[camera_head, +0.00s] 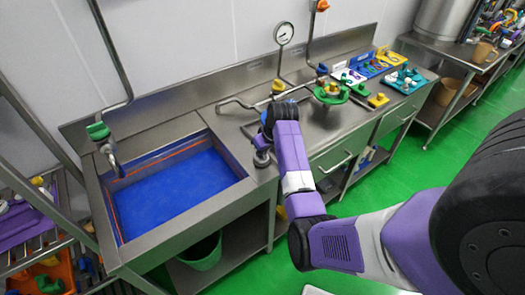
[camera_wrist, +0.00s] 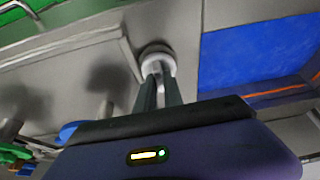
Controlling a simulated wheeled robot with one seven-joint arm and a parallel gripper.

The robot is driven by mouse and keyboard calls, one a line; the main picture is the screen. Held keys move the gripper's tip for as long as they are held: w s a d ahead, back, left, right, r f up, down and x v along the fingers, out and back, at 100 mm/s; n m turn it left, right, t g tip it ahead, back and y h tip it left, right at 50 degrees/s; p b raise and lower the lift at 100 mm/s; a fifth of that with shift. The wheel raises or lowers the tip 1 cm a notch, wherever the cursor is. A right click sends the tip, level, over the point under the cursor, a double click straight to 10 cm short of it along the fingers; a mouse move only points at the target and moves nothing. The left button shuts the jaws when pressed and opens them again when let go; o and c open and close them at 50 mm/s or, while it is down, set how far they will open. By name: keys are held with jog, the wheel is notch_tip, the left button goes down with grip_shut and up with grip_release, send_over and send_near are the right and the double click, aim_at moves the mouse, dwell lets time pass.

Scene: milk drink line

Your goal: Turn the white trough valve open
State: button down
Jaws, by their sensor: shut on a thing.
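The white trough valve (camera_wrist: 156,54) shows as a pale round knob at the far end of my fingers in the wrist view, on the steel bench next to the blue trough (camera_wrist: 255,55). My gripper (camera_wrist: 160,84) is shut on the valve, with one finger on each side of it. In the head view my gripper (camera_head: 262,148) points down at the bench by the trough's right rim. There the valve (camera_head: 261,158) is mostly hidden under my gripper. The valve's turn angle cannot be told.
A green valve (camera_head: 98,131) on a bent pipe stands at the trough's left. Right of my arm are a green handwheel (camera_head: 331,94), a pressure gauge (camera_head: 284,33) and colored trays (camera_head: 404,80) of parts. A green bucket (camera_head: 201,252) stands below the trough.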

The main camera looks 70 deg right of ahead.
jog(key=c, duration=1.5)
grip_release()
jog(key=shift+o, duration=0.2)
jog(key=b+v, duration=0.1)
jog(key=v, duration=0.6)
jog(key=shift+r, duration=0.35)
jog(key=shift+s+a, duration=0.1)
